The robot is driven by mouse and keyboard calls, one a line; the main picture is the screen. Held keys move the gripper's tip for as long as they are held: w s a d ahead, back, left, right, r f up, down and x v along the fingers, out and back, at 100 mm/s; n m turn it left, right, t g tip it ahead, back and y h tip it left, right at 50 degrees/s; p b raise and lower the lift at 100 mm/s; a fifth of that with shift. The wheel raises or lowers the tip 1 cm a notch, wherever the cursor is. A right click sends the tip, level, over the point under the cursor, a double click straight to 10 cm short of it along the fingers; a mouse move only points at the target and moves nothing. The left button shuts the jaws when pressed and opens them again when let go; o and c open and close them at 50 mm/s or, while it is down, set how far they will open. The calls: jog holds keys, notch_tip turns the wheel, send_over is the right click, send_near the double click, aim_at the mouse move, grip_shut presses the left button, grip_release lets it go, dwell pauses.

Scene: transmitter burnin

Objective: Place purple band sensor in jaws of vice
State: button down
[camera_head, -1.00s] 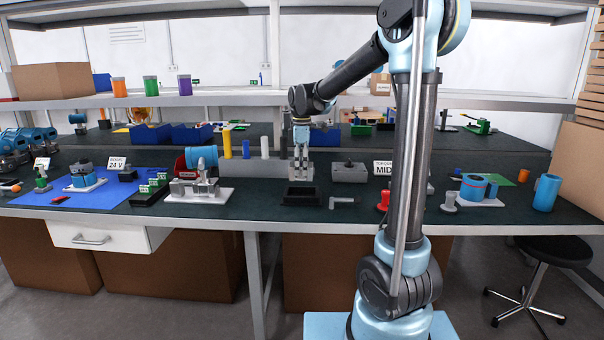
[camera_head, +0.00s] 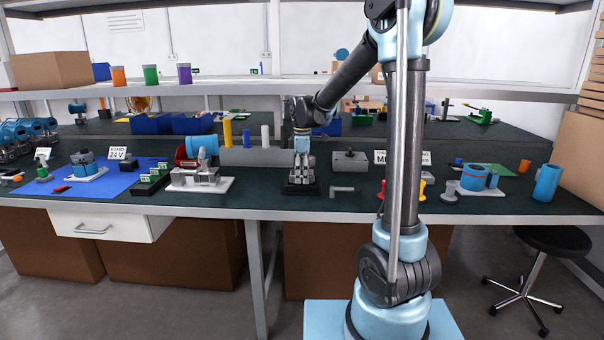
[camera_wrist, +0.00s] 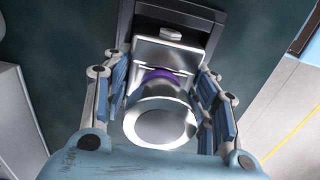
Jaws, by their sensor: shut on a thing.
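The purple band sensor (camera_wrist: 160,112) is a silver, round-ended body with a purple band, seen in the wrist view between my fingers. My gripper (camera_head: 302,176) is shut on the sensor, low over the small black tray (camera_head: 301,190); the tray's dark rim also shows in the wrist view (camera_wrist: 211,22). Whether the sensor touches the tray floor is hidden. What looks like the vice (camera_head: 197,180) is a grey block assembly on a white base plate, left of my gripper.
A grey L-shaped piece (camera_head: 342,190) lies right of the tray, with a grey box (camera_head: 350,161) behind it. Yellow, blue and white cylinders (camera_head: 227,132) stand behind left. A blue mat (camera_head: 80,175) lies farther left. Bare bench lies between vice and tray.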

jog(key=c, duration=0.6)
grip_release()
jog(key=shift+c, duration=0.2)
